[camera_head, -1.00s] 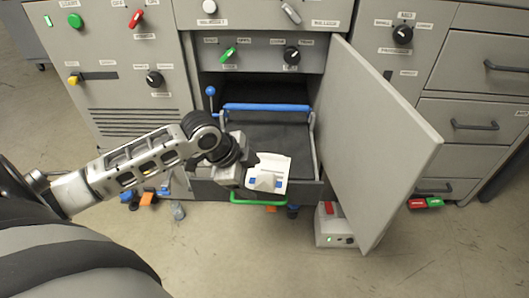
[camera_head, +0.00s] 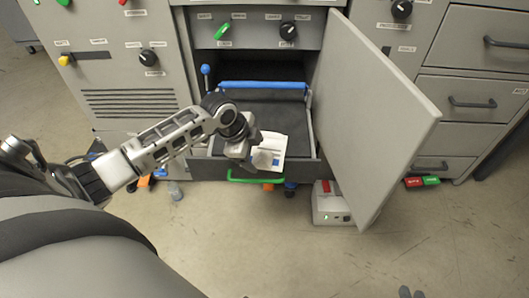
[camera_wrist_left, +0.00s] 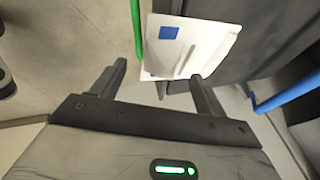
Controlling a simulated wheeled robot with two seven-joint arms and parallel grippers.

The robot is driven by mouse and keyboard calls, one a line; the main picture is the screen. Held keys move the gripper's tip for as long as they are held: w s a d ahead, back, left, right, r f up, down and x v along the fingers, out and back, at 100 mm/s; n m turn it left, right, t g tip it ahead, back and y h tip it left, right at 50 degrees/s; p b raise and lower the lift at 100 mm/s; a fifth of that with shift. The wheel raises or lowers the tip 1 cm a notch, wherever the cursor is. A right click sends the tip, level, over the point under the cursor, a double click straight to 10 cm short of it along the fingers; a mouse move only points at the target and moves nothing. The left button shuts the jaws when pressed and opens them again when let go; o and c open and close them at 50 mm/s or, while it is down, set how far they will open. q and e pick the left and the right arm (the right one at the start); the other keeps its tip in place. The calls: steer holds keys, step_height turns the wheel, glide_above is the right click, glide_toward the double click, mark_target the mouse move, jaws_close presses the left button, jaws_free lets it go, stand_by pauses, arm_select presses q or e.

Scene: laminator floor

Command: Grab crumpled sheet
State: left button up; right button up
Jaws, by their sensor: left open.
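The crumpled sheet (camera_head: 285,148) is a white piece with blue marks at the front of the pulled-out drawer (camera_head: 200,166). In the left wrist view the sheet (camera_wrist_left: 205,42) shows a blue square and a raised pale fold. My left gripper (camera_head: 254,153) is over the left part of the sheet and hides some of it. In the left wrist view my left gripper (camera_wrist_left: 158,74) is open, its fingertips near the sheet's near edge. I cannot tell whether they touch it. My right gripper is not in view.
The open grey door (camera_head: 375,110) stands right of the drawer. A green handle bar (camera_head: 257,180) runs along the drawer front, and a blue bar (camera_head: 263,86) crosses its back. A white box (camera_head: 330,203) sits on the floor below the door.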

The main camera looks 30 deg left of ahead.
mark_target(259, 156)
arm_select(q)
steer(key=x, duration=0.3)
steer(key=shift+w+f+b, duration=0.1)
steer(key=shift+f+b, duration=0.25)
steer(key=shift+f, duration=0.05)
steer(key=c, duration=1)
steer(key=shift+c, duration=0.2)
steer(key=shift+r, duration=0.15)
